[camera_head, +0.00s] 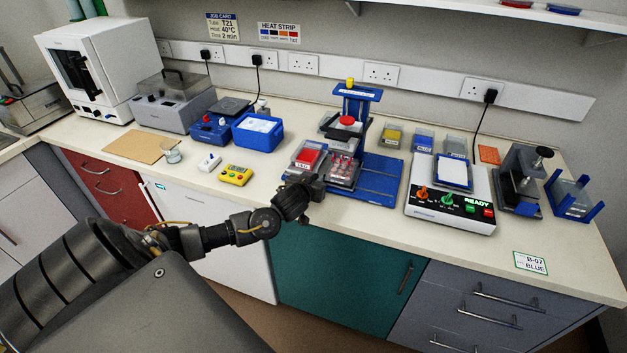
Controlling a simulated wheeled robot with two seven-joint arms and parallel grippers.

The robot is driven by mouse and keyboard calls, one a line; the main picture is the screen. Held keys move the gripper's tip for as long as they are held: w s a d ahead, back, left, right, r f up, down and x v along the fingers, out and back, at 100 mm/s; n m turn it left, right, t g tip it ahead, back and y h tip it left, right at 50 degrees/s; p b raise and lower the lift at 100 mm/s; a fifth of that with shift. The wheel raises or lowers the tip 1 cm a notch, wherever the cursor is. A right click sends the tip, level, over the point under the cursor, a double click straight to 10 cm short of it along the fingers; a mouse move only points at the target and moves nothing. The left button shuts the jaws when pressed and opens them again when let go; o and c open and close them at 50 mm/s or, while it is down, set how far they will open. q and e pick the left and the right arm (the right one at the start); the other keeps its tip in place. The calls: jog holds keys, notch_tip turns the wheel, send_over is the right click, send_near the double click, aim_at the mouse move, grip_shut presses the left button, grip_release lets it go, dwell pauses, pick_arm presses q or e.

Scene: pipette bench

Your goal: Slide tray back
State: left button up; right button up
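A blue pipette station (382,178) stands mid-bench, with a blue upright frame and a red knob (347,121) over it. At its front is a small grey tray (343,172) holding red-tipped items. Just left of it is a second grey holder with a red block (308,156). I cannot tell which of the two is the tray of the task. My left gripper (317,187) is at the station's front edge, just below these two. It looks close to the tray; contact is not clear. Its fingers are dark and small, so their opening cannot be made out. My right gripper is not in view.
A white device reading READY (451,201) stands right of the station. A yellow timer (235,175), a blue bin (258,146) and a cork mat (137,146) lie to the left. The front strip of bench right of my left gripper is mostly clear.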

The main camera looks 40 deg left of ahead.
pick_arm(q)
grip_shut()
jog(key=shift+w+d, duration=0.1)
jog(key=shift+d, duration=0.2)
jog(key=w+d, duration=0.1)
jog(key=d, duration=0.2)
jog(key=w+d, duration=0.1)
jog(key=d, duration=0.3)
jog(key=w+d+p, duration=0.1)
jog(key=d, duration=0.3)
jog(key=shift+w, duration=0.4)
jog(key=shift+d+f, duration=0.1)
jog(key=shift+d, duration=0.15)
jog(key=o, duration=0.8)
grip_release()
jog(key=shift+w+d, duration=0.15)
jog(key=shift+o, duration=0.2)
